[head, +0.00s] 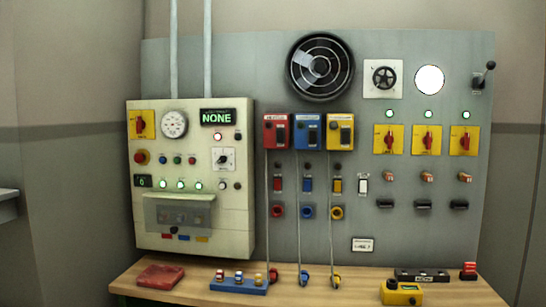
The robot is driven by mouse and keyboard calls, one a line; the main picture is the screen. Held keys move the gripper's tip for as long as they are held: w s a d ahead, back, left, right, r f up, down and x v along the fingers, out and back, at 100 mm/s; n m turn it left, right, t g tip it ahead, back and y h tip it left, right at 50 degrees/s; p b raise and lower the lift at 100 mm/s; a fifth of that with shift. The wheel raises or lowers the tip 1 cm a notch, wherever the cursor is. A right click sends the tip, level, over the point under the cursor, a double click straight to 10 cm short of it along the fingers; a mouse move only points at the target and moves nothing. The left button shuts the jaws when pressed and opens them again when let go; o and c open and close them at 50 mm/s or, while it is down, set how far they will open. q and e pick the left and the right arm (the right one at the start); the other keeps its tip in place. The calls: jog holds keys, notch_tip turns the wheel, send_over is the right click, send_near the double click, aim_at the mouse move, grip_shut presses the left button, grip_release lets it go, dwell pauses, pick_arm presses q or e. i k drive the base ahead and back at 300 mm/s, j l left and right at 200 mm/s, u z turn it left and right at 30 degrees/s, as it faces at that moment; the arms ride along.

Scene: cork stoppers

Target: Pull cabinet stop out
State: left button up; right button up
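A cream cabinet (235,238) is mounted on the left part of the grey wall panel. A red round stop button (141,157) sits at the cabinet's left edge, below a red rotary switch on a yellow plate (144,124). It is too small to tell whether the button is pressed in or out. Nothing covers it. Neither of my grippers is in the head view.
A wooden bench (330,294) runs below the panel. On it are a red block (161,276), a blue rack (238,286), a yellow box (402,293) and hanging cable plugs. A round fan (319,67) and several yellow switch plates sit on the grey panel (262,85).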

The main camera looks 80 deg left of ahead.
aim_at(138, 158)
jog(key=u, duration=3.65)
jog(key=i+j+u, duration=0.35)
jog(key=i, duration=0.45)
jog(key=i+l+u, duration=0.1)
jog(key=i+u, duration=0.3)
jog(key=i, duration=0.4)
